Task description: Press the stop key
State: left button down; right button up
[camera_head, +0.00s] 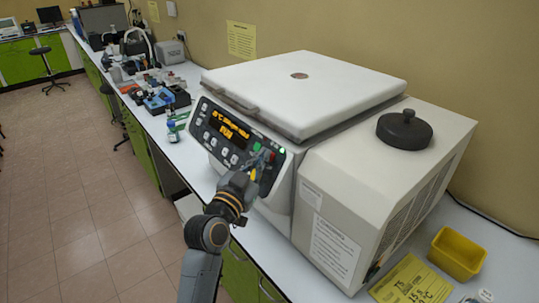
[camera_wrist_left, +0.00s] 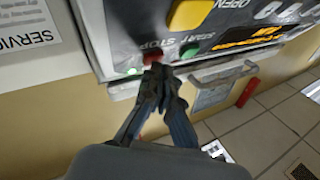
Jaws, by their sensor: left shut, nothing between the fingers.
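The centrifuge's dark control panel (camera_head: 226,133) has a lit orange display on the front of the white machine (camera_head: 300,92). In the left wrist view, the red stop key (camera_wrist_left: 153,57) sits below the word STOP, beside the green start key (camera_wrist_left: 189,51). The large yellow key (camera_wrist_left: 190,13) is beside the word OPEN. My left gripper (camera_wrist_left: 158,70) is shut and empty, its fingertips right at the red key and partly covering it; I cannot tell whether they touch. In the head view the left gripper (camera_head: 262,160) is at the panel's right part. The right gripper is not in view.
The lid (camera_head: 305,85) is closed. A black round knob (camera_head: 404,130) stands on the machine's right housing. A yellow bin (camera_head: 457,253) and a yellow sheet (camera_head: 412,284) lie on the bench at right. Bottles and instruments crowd the bench at left.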

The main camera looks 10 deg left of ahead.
pick_arm(q)
jog(key=shift+s+a+r, duration=0.3)
jog(key=shift+s+r, duration=0.05)
jog(key=shift+s, duration=0.05)
jog(key=s+a+r+p, duration=0.2)
jog(key=s+p, duration=0.1)
jog(key=shift+s+a+r, duration=0.15)
jog(key=shift+a+r, duration=0.15)
dwell(0.8)
